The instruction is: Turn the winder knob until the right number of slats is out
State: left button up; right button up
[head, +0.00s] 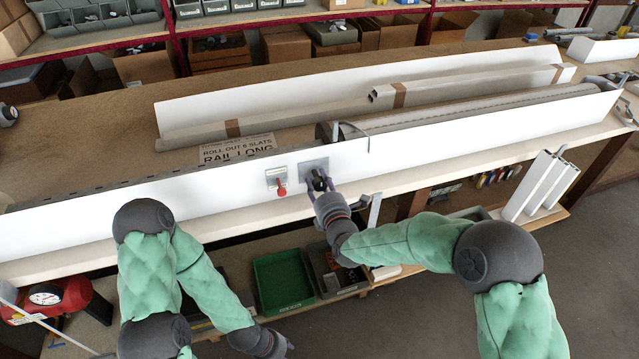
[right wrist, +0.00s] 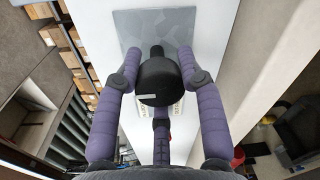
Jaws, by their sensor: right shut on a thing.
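The winder knob (head: 319,179) is black and sits on a grey metal plate (head: 313,166) on the front of the long white rail (head: 440,141). My right gripper (head: 321,188) is shut on it. In the right wrist view the fingers of the right gripper (right wrist: 160,72) are around the knob (right wrist: 160,84), which has a pale mark on its rim. A card (head: 237,150) behind the rail reads "ROLL OUT 6 SLATS" and "RAIL LONG". The grey slatted roll (head: 470,110) lies behind the rail. My left gripper (head: 280,346) hangs low, at the bottom of the head view; its fingers are unclear.
A small box with a red knob (head: 281,190) is on the rail left of the plate. A long wrapped profile (head: 470,86) lies on the bench behind. A green tray (head: 283,281) is on the lower shelf. A red device with a gauge (head: 46,297) stands at lower left.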

jog(key=o, duration=1.2)
jog(key=v, duration=1.2)
